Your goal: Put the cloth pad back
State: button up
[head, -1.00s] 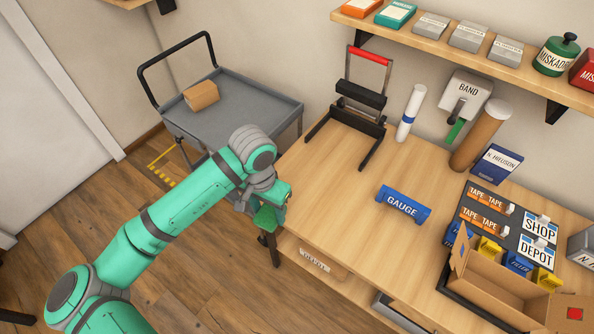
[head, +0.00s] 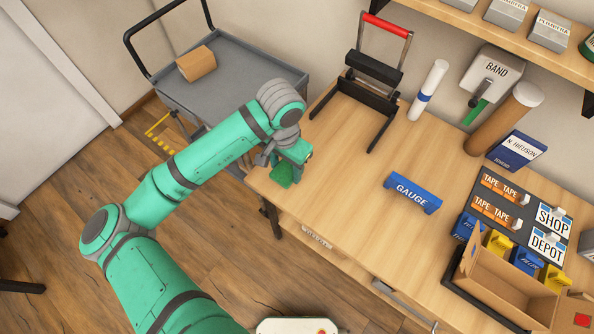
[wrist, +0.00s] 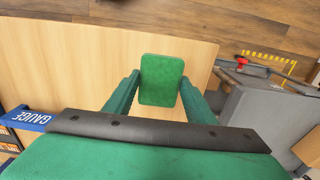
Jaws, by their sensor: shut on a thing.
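The cloth pad (wrist: 162,80) is a flat green rectangle with rounded corners. In the wrist view it sits between the two green fingers of my gripper (wrist: 160,92), which is shut on it. In the head view the pad (head: 281,176) shows just below my gripper (head: 289,166), near the left end of the wooden bench (head: 345,185). The pad appears held above the bench top; the exact gap is hard to tell.
A blue GAUGE block (head: 412,193) and a black stand with a red handle (head: 372,80) are on the bench. A cardboard box (head: 508,285) and tape rack (head: 518,210) are at right. A grey cart (head: 235,95) stands left.

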jog(key=f, duration=0.1)
jog(key=w+d+f, duration=0.1)
jog(key=d+f, duration=0.1)
jog(key=shift+w+d+f, duration=0.1)
jog(key=shift+w+f, duration=0.25)
jog(key=shift+w+d+f, duration=0.25)
jog(key=shift+f, duration=0.4)
jog(key=shift+w+d+f, duration=0.15)
jog(key=shift+f, duration=1.5)
jog(key=o, duration=1)
jog(key=shift+w+f, duration=0.1)
jog(key=shift+w, duration=0.05)
jog(key=shift+d, duration=0.25)
jog(key=shift+a, duration=0.3)
jog(key=shift+a+r, duration=0.15)
jog(key=shift+r, duration=0.4)
jog(key=r, duration=1.1)
jog(key=shift+s+d+r, duration=0.1)
jog(key=shift+s+d, duration=0.1)
